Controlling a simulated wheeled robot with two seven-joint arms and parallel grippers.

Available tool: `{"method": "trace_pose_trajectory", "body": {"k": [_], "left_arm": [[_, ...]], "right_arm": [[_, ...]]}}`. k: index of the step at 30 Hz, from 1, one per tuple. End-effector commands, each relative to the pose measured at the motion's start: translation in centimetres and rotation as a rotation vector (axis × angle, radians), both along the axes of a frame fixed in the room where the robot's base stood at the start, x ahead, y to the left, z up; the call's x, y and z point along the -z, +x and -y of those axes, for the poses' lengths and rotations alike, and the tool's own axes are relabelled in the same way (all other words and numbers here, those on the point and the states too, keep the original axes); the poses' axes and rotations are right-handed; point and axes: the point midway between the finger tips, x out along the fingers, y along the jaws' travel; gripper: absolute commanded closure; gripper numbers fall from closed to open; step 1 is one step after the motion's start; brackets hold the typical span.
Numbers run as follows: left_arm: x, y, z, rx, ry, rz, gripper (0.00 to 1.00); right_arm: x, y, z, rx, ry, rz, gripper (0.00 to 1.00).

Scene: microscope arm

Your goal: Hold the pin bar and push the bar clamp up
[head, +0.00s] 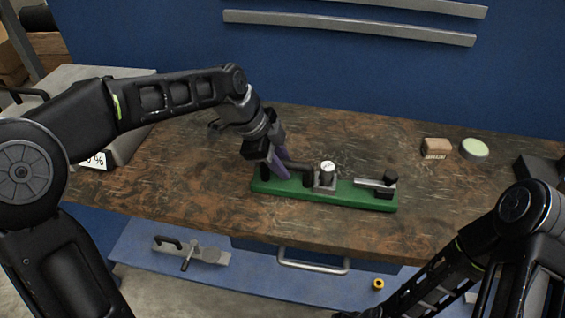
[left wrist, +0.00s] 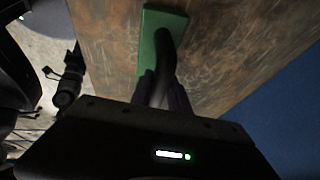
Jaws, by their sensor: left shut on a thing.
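A long green base (head: 345,199) lies on the wooden bench. A dark bar (head: 296,165) stands at its left end and looks like the pin bar. It shows in the left wrist view as a dark curved bar (left wrist: 164,52) over the green base (left wrist: 150,22). My left gripper (head: 277,174) is shut on this bar, just above the base. A silver block with a round white-topped part (head: 327,167) sits mid-base. A flat silver piece (head: 372,184) with a black knob sits at the right. I cannot tell which part is the bar clamp.
A tan block (head: 437,147) and a round pale green-topped tin (head: 474,149) stand at the back right of the wooden bench (head: 180,180). A lower blue shelf holds a metal tool (head: 190,252) and a small yellow item (head: 378,284). Bench right of the base is clear.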

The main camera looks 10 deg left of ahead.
Motion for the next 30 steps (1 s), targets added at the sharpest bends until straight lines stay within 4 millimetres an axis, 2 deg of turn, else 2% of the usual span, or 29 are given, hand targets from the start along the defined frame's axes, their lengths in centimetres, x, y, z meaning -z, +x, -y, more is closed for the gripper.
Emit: {"method": "trace_pose_trajectory", "body": {"k": [30], "left_arm": [[0.9,0.1,0.1,-0.001,-0.002,0.004,1.00]], "right_arm": [[0.9,0.0,0.0,0.000,0.000,0.000,0.64]]}}
